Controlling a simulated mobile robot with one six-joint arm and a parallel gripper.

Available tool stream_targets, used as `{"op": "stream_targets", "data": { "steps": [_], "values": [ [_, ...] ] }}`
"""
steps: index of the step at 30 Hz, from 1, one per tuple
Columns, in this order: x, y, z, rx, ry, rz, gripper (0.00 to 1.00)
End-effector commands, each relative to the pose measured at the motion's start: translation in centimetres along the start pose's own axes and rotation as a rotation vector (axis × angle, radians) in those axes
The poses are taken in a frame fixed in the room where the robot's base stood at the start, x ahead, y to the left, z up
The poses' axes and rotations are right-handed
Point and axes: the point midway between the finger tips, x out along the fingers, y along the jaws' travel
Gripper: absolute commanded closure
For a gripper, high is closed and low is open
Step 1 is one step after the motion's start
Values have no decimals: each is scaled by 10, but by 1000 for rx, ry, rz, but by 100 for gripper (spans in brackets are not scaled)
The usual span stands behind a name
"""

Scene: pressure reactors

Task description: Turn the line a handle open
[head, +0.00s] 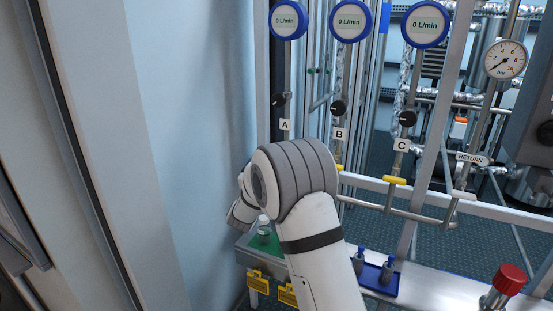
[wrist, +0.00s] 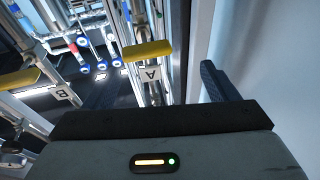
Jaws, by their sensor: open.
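The line A handle is a yellow lever (wrist: 147,52) in the wrist view, lying crosswise in the picture on its pipe beside the A label (wrist: 151,74). My gripper (wrist: 157,82) is open and empty. Its two dark fingers stand either side of the lever in the picture, and the lever seems to lie ahead of them; I see no contact. In the head view the A label (head: 285,125) shows on the left pipe, but my arm hides the lever and the fingers.
Line B's yellow lever (wrist: 20,82) is left of my gripper in the wrist view. Line C's yellow lever (head: 395,180) and the RETURN line's white lever (head: 463,195) are further right. A pale wall (head: 190,120) stands close on the left.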

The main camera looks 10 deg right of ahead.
Motion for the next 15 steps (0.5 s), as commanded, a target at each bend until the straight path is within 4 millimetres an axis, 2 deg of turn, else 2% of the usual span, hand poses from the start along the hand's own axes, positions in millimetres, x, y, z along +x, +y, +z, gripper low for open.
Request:
{"op": "stream_targets", "data": {
  "steps": [1,2,8,11,15],
  "values": [
    [-2,-1,11,-17,39,38,20],
    [-4,-1,14,-25,62,60,20],
    [-9,4,21,-59,151,149,20],
    [-1,6,20,-62,160,159,20],
    [21,10,15,-62,161,160,20]
  ]
}}
